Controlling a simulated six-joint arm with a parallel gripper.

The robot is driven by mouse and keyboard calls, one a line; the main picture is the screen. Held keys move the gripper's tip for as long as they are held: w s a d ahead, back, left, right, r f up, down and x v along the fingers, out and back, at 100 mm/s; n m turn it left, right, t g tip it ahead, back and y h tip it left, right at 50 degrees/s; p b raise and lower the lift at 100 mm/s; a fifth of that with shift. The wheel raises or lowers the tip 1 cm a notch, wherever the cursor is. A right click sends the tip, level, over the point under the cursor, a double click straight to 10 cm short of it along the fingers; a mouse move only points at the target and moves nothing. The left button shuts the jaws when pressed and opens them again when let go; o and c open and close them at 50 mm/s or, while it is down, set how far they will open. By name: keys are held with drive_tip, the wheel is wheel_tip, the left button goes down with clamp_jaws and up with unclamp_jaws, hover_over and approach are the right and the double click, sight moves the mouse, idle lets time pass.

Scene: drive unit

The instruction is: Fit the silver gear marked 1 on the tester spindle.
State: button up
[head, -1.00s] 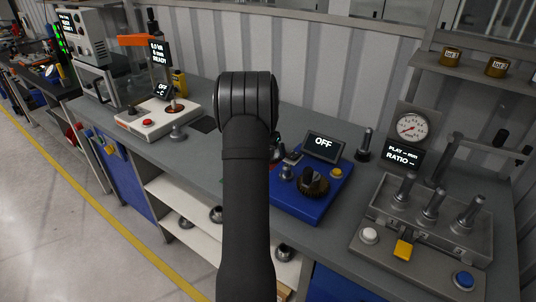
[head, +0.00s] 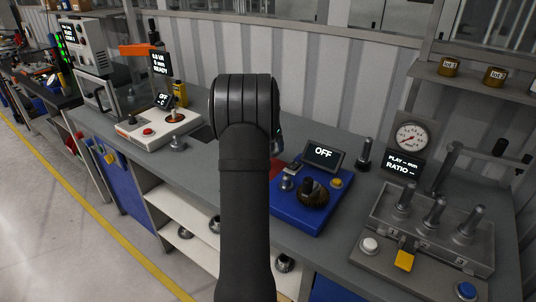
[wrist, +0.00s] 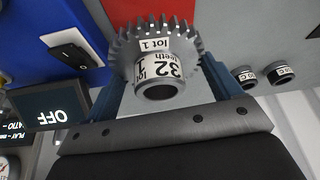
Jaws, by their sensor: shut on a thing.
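The silver gear (wrist: 158,45) is between the two blue jaws of my gripper (wrist: 167,75) in the wrist view. My gripper is shut on it. Its hub carries white labels reading "lot 1" and "32 teeth", and the hub's dark bore faces the camera. The blue drive unit (head: 290,211) stands on the bench in the head view, its screen (head: 324,156) reading OFF. It has a dark toothed part (head: 311,193) and a small metal post (head: 287,183) on top. I cannot tell which post is the tester spindle. My arm hides the gear and most of my gripper in the head view.
A grey fixture (head: 425,236) with several upright posts stands at the right, beside a dial gauge (head: 410,136). A white unit (head: 157,128) with a red button stands at the left.

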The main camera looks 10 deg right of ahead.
wheel_tip(320, 180, up, 3)
wheel_tip(320, 180, up, 5)
drive_tip(key=m+g+h, duration=0.2)
drive_tip(key=m+g, duration=0.2)
drive_tip(key=m, duration=0.7)
hover_over(287, 175)
drive_tip(key=shift+w+f, duration=0.2)
drive_tip(key=shift+m, duration=0.3)
drive_tip(key=shift+f, duration=2.35)
drive_tip(key=shift+f, duration=0.2)
drive_tip(key=shift+f, duration=1)
drive_tip(key=shift+f, duration=0.25)
drive_tip(key=shift+f, duration=1.15)
drive_tip(key=o, duration=0.8)
drive_tip(key=shift+s, duration=0.1)
